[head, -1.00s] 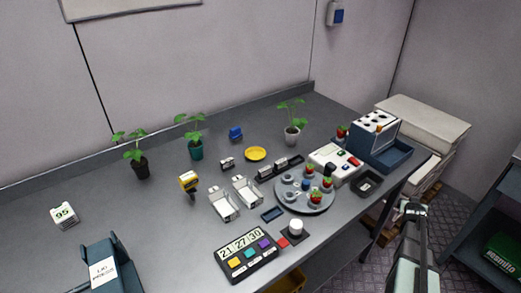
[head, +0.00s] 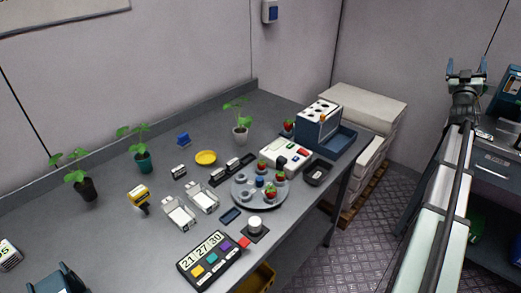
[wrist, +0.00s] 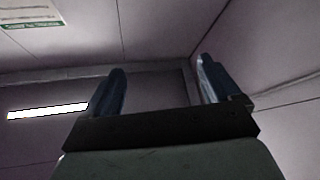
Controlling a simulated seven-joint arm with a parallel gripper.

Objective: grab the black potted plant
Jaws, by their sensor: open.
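The black potted plant (head: 87,188) stands upright near the back left of the grey table (head: 130,245) in the head view, with green leaves above a small black pot. My gripper (head: 466,74) is raised at the right of the head view, far from the plant and off the table's right side. In the wrist view my gripper (wrist: 160,90) has its two dark fingers wide apart with nothing between them. The wrist view shows only walls, ceiling and a light, so the plant is not seen there.
A teal potted plant (head: 143,162) stands right of the black one, and a white potted plant (head: 240,134) farther right. A yellow-black device (head: 139,196) lies nearby. A round tray (head: 240,196) with strawberries and a blue-white machine (head: 318,122) fill the right side.

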